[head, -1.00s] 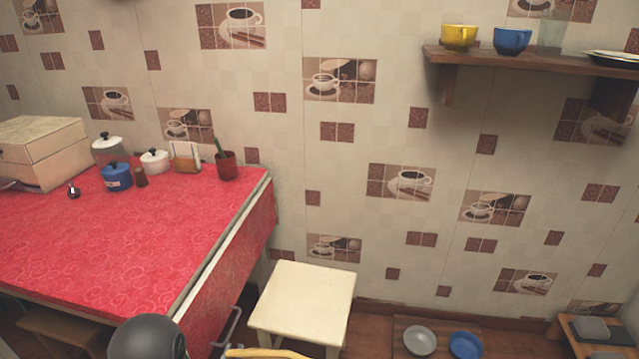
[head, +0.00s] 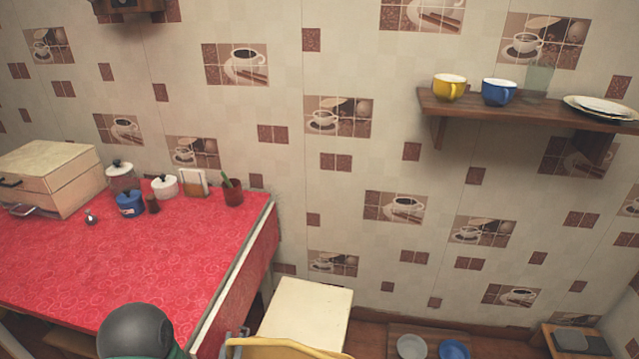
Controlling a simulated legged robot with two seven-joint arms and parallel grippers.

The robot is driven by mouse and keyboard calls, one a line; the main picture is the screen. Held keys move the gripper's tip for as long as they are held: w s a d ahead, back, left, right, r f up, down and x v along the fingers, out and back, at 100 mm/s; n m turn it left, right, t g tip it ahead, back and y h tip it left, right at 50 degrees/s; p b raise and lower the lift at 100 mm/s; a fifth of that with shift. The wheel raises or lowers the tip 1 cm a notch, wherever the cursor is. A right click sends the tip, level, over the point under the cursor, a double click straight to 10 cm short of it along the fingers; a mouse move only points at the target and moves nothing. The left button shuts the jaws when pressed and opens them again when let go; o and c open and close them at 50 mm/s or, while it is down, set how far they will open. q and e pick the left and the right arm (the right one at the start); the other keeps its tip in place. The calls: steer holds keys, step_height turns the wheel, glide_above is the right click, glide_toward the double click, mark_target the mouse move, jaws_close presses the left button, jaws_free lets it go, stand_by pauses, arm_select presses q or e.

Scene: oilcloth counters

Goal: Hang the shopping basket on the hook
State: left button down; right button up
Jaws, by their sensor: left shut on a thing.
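A yellow rim (head: 285,348), which looks like the top of the shopping basket, shows at the bottom edge in front of the pale stool. The rest of the basket is below the view. My left gripper (head: 234,343) shows only in part as grey pieces at the left end of this yellow rim, and it is shut on the basket there. A dark round joint of my left arm (head: 136,330) covers the front of the red table. I see no hook in this view. My right gripper is out of view.
The red-covered table (head: 150,255) carries a wooden box (head: 50,175), pots and a red cup (head: 233,192). A pale stool (head: 310,310) stands beside it. A wooden wall shelf (head: 520,108) holds cups and plates. Plates (head: 411,346) lie low by the wall.

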arm_select(q)
step_height(320, 180, up, 15)
steer(key=p, duration=1.1)
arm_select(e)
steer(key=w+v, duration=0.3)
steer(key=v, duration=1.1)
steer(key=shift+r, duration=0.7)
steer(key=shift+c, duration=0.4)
